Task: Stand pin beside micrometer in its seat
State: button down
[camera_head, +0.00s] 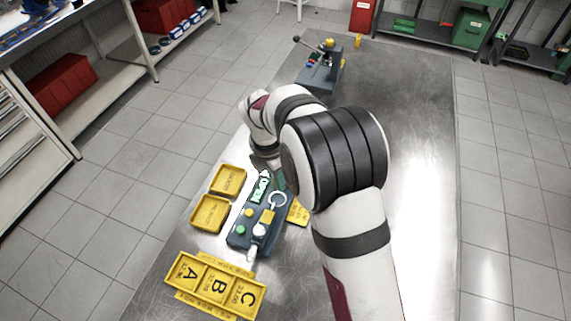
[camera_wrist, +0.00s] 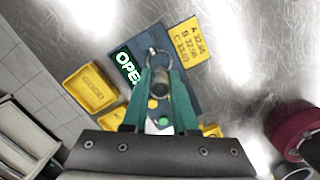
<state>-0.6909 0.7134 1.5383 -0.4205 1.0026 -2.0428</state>
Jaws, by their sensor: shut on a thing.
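The micrometer station (camera_head: 240,238) is a dark blue-grey block on the bench, with a lit green OPEN display (camera_head: 260,188) and a metal ring-shaped micrometer (camera_head: 277,200). In the wrist view the ring (camera_wrist: 152,52) lies just beyond my fingertips. My gripper (camera_wrist: 160,80) has green fingers shut on a short grey cylindrical pin (camera_wrist: 161,87), seen nearly end-on above the station. In the head view my arm hides most of the gripper and the pin. I cannot make out the pin's seat, nor whether the pin touches the station.
A yellow value card (camera_wrist: 190,43) lies beside the station. Two yellow trays (camera_head: 229,180) (camera_head: 210,213) stand left of it, and a yellow A-B-C tray (camera_head: 215,286) in front. A vise-like fixture (camera_head: 318,65) stands at the bench's far end. The bench's right side is clear.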

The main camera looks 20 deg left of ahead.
jog(key=shift+f, duration=2.65)
jog(key=c, duration=0.6)
grip_release()
jog(key=r, duration=0.5)
jog(key=s+r, duration=0.1)
jog(key=r, duration=0.4)
jog(key=a+r, duration=0.1)
jog(key=r, duration=0.4)
jog(key=shift+s+r, duration=0.3)
jog(key=shift+r, duration=0.1)
